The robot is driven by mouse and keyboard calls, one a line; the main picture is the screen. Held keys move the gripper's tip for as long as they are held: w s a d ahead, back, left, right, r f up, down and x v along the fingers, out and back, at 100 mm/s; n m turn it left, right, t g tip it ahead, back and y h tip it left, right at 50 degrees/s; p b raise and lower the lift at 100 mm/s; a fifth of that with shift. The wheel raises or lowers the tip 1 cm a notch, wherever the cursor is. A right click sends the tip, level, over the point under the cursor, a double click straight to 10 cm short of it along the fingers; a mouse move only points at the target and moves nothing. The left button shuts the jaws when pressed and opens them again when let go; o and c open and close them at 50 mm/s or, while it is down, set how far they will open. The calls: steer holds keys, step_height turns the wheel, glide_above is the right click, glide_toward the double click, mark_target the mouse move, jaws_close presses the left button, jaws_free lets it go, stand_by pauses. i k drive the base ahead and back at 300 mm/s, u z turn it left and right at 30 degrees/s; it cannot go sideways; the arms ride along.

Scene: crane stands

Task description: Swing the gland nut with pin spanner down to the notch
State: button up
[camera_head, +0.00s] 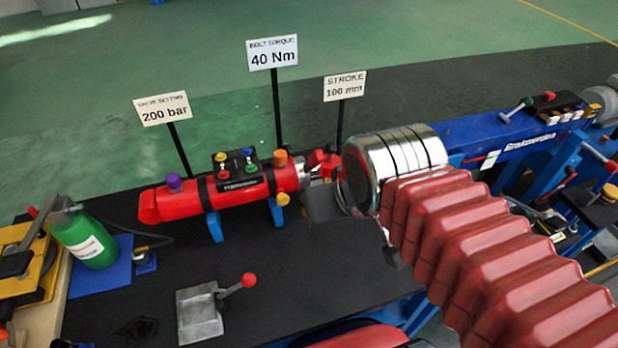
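A red hydraulic cylinder (235,190) lies on blue supports on the black bench top. At its right end is a silvery end part (307,173) with small red pieces (326,160) beside it, which may be the gland nut and spanner. I cannot make out the pin spanner or the notch clearly. My arm comes in from the lower right in a red bellows sleeve and ends in a silver wrist. My gripper (328,203) shows only as grey parts left of the wrist, close to the cylinder's right end. Its fingers are too hidden to tell their state or any contact.
A lever with a red ball (248,280) stands on a grey plate (198,314) in front. A green bottle (88,243) is at left. Sign posts (277,110) stand behind the cylinder. A blue crane beam (510,135) is at right.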

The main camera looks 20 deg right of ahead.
mark_target(303, 167)
steer(key=z, duration=0.1)
steer(key=k, duration=1.35)
steer(key=u, duration=1.15)
steer(key=i, duration=0.95)
